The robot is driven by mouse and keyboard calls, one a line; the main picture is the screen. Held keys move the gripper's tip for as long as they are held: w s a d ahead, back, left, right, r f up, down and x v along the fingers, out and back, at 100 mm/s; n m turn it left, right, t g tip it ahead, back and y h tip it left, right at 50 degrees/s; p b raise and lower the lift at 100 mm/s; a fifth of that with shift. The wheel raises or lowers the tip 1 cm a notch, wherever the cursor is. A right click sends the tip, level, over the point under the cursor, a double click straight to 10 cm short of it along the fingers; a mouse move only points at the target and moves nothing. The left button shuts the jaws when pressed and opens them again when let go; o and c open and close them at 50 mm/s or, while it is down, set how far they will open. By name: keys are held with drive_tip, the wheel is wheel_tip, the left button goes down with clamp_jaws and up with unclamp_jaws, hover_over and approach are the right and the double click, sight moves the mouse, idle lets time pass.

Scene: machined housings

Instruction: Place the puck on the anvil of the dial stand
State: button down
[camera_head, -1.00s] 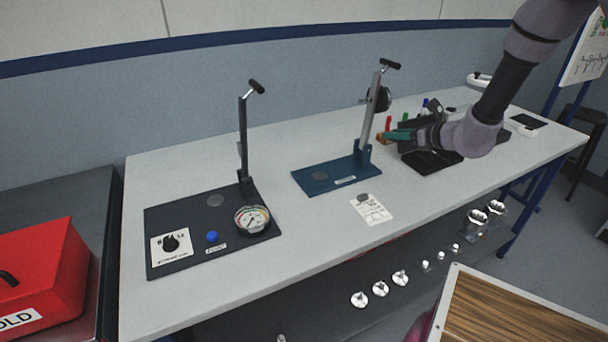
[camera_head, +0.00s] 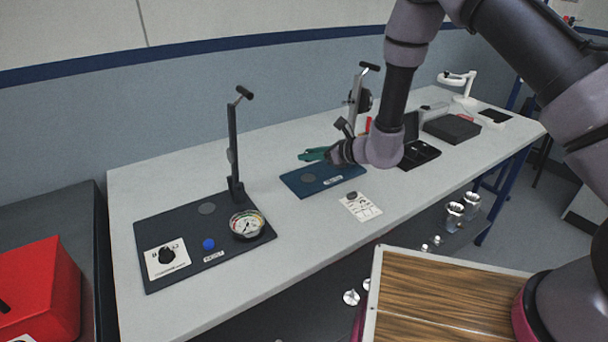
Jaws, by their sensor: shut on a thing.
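The dial stand has a blue base plate (camera_head: 330,181), a post and a dark dial (camera_head: 365,100) near the top. My gripper (camera_head: 313,154), with green fingers, is above the back of the base, just behind and above the anvil. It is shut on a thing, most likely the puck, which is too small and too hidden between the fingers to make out. My wrist covers the lower part of the post.
A dark press stand (camera_head: 233,150) with a pressure gauge (camera_head: 247,224) stands at left. A printed card (camera_head: 361,207) with a small grey piece (camera_head: 351,195) lies in front of the dial stand. An open black case (camera_head: 418,152) is at right.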

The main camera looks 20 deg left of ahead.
sight(312, 179)
drive_tip(key=shift+f, duration=3.15)
drive_tip(key=shift+f, duration=0.1)
drive_tip(key=c, duration=0.6)
unclamp_jaws()
drive_tip(key=shift+o, duration=0.2)
drive_tip(key=shift+d+r, duration=0.3)
drive_tip(key=shift+d, duration=0.05)
drive_tip(key=v, duration=1.1)
drive_tip(key=shift+s+d, duration=0.1)
drive_tip(key=shift+d, duration=0.05)
